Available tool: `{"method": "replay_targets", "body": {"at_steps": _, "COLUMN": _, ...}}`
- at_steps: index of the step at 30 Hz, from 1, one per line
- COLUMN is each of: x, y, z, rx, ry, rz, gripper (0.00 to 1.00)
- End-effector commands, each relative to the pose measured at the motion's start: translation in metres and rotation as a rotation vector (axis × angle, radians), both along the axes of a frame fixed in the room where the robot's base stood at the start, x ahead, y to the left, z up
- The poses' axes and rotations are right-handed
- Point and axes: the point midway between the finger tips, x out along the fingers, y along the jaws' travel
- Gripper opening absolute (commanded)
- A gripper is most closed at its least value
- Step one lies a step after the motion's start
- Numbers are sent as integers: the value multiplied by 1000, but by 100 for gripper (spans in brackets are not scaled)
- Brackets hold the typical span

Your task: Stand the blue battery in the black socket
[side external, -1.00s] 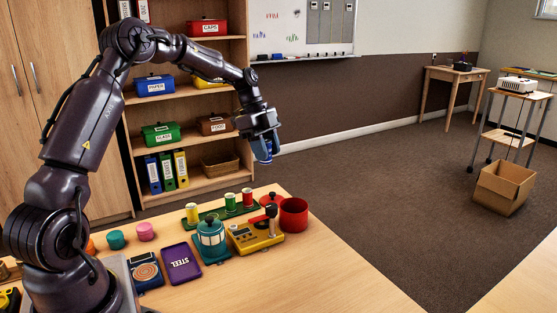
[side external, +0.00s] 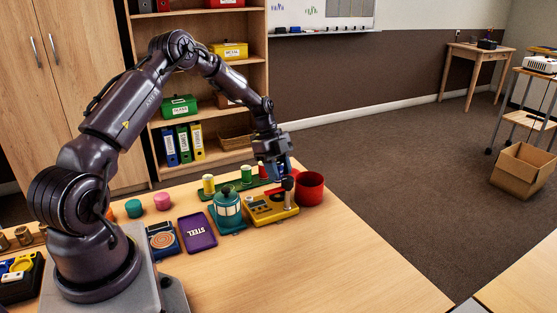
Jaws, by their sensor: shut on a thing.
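My gripper (side external: 279,174) is shut on the blue battery, low over the far right end of the green rack (side external: 228,190). The battery (side external: 280,173) shows only as a small blue patch at the fingertips; the gripper hides most of it. I cannot tell whether its lower end touches anything. A yellow battery (side external: 208,184), a green one (side external: 246,174) and a red one (side external: 263,172) stand upright along the rack. I cannot make out the black socket.
A yellow device (side external: 268,209) with a black-topped post (side external: 288,185) stands just in front of my gripper. A red pot (side external: 310,188) is close on the right. A teal lantern-like object (side external: 228,207) and purple STEEL tray (side external: 197,231) are left. The table's front right is clear.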

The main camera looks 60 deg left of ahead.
Motion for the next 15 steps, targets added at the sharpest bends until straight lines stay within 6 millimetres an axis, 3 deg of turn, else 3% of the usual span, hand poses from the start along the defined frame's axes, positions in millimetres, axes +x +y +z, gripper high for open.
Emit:
{"method": "replay_targets", "body": {"at_steps": 9, "x": 0, "y": 0, "z": -31, "rx": -2, "ry": 2, "rz": 0, "gripper": 8}}
{"method": "replay_targets", "body": {"at_steps": 15, "x": 0, "y": 0, "z": -39, "rx": 0, "ry": 0, "rz": 1, "gripper": 8}}
